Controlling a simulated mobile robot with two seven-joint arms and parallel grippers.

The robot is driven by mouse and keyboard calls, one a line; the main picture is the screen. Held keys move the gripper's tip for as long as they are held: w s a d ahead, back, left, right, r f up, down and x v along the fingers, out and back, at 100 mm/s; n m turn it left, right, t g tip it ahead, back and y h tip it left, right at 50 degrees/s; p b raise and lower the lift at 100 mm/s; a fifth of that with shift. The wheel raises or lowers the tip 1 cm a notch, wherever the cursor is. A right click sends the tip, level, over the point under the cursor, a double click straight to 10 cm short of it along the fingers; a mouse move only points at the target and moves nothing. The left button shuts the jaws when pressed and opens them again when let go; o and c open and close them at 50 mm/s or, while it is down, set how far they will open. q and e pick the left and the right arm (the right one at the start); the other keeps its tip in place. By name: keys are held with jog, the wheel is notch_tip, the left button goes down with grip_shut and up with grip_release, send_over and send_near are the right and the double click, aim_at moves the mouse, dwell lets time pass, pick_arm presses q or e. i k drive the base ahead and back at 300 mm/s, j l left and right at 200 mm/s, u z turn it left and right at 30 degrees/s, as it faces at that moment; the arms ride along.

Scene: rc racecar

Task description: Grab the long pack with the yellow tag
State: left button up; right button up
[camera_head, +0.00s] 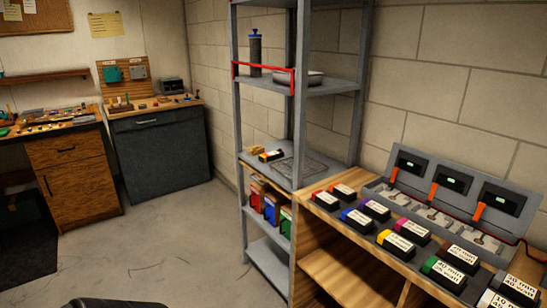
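A dark pack with a yellow end and a white printed label (396,245) lies on the wooden bench top, in the middle of the rows of packs. A pack with a magenta end (413,231) lies just behind it and a pack with a green end (443,272) lies to its right. Its full length is hard to judge from this angle. Neither of my grippers shows in the head view.
More packs with red, blue (357,220) and purple ends share the bench top (330,232). A grey charger case (440,200) with several screens stands behind them. A grey metal shelf (296,110) stands left of the bench, holding a small yellowish pack (257,149).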

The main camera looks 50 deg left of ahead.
aim_at(271, 156)
jog(key=u, duration=1.75)
jog(key=i+j+u, duration=0.35)
jog(key=i, duration=0.15)
jog(key=i+j+u, duration=0.15)
jog(key=i+u, duration=0.15)
jog(key=i, duration=0.25)
jog(key=i+u, duration=0.35)
jog(key=i, duration=0.2)
jog(key=i+j+z, duration=0.15)
jog(key=i, duration=0.5)
jog(key=i+j+z, duration=0.1)
jog(key=i, duration=0.6)
jog(key=i+j+z, duration=0.1)
jog(key=i+z, duration=0.25)
jog(key=z, duration=0.15)
jog(key=i+j+z, duration=0.25)
jog(key=z, duration=0.25)
jog(key=i+j+z, duration=0.3)
jog(key=z, duration=0.2)
jog(key=i+j+z, duration=0.15)
jog(key=j+z, duration=0.35)
